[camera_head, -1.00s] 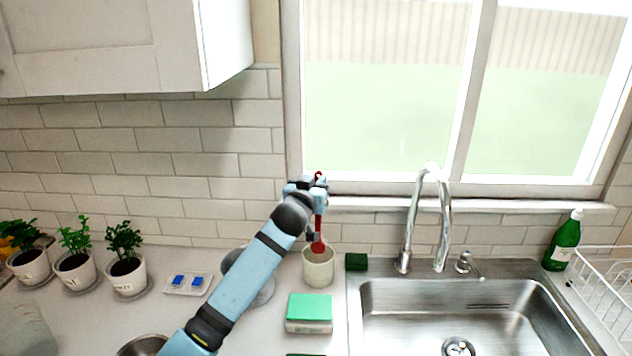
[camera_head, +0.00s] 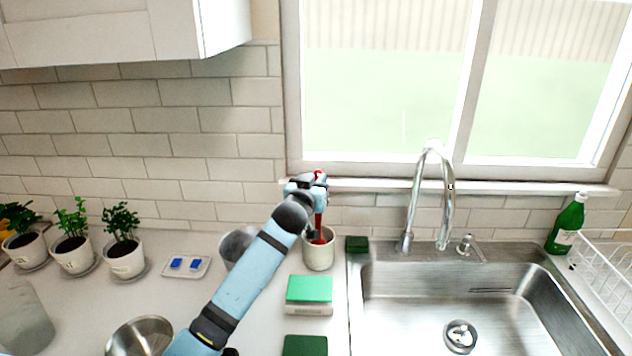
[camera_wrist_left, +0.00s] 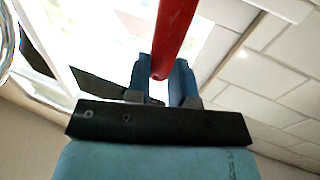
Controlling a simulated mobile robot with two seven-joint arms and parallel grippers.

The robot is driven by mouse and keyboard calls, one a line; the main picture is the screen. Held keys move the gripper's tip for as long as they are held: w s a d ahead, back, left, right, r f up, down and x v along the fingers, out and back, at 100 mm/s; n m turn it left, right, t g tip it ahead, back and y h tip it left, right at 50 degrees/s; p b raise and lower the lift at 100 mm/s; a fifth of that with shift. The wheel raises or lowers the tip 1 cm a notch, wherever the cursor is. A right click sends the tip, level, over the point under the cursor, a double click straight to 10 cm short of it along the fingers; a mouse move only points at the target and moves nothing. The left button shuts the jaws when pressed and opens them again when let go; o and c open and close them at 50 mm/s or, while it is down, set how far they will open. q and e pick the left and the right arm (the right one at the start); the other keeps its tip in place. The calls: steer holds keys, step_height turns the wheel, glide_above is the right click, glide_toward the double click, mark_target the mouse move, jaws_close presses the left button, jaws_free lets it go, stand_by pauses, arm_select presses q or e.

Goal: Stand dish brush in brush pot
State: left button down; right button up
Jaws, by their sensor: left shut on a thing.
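My left gripper (camera_head: 318,188) is shut on the red dish brush (camera_head: 318,226). It holds the brush upright above the cream brush pot (camera_head: 319,256), which stands on the counter left of the sink. The brush's lower end reaches the pot's mouth and seems to be inside the rim; whether it touches the bottom is hidden. In the left wrist view the red handle (camera_wrist_left: 174,38) runs between the two fingers (camera_wrist_left: 166,84). My right gripper is not in view.
A green-topped sponge box (camera_head: 309,293) sits in front of the pot, and a dark green sponge (camera_head: 356,244) beside it. The faucet (camera_head: 447,205) and sink (camera_head: 420,300) are to the right. Potted plants (camera_head: 124,256) and a small tray (camera_head: 186,267) are to the left.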

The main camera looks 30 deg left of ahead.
arm_select(q)
steer(key=c, duration=0.9)
jaws_free()
steer(key=s+d+b, duration=0.2)
steer(key=s, duration=1.1)
steer(key=shift+s, duration=0.4)
steer(key=shift+d+f, duration=0.1)
steer(key=shift+f, duration=0.05)
